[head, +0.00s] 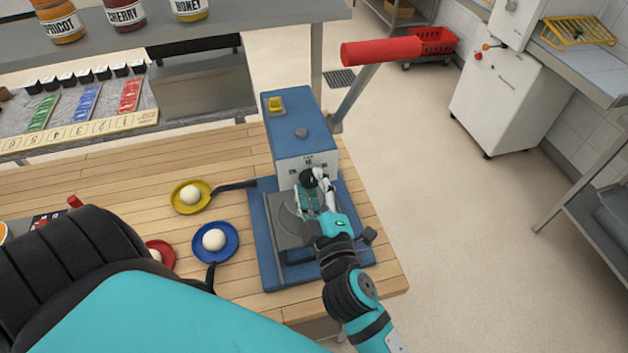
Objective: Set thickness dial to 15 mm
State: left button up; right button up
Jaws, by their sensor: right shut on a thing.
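A blue press-like machine (300,130) stands on the wooden table, with a white scale panel on its front face and a long lever with a red handle (382,50) rising to the right. A dark round knob, the thickness dial (307,178), sits low on the front panel. My right gripper (313,183) is at this dial and shut on it; its fingers and wrist cover much of the dial. The dial's pointer and setting are too small to read. My left arm crosses the lower left of the head view, and its gripper does not show.
A yellow pan (178,206), a blue pan (232,253) and a partly hidden red pan (170,255) hold pale dough balls left of the machine. Jars stand on the shelf (230,29) above. Open floor lies right of the table.

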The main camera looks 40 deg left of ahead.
jog(key=o, duration=1.1)
jog(key=shift+o, duration=0.2)
jog(key=shift+s+d, duration=0.15)
jog(key=shift+d, duration=0.05)
jog(key=v, duration=1.1)
jog(key=shift+d, duration=0.25)
jog(key=shift+s, duration=0.15)
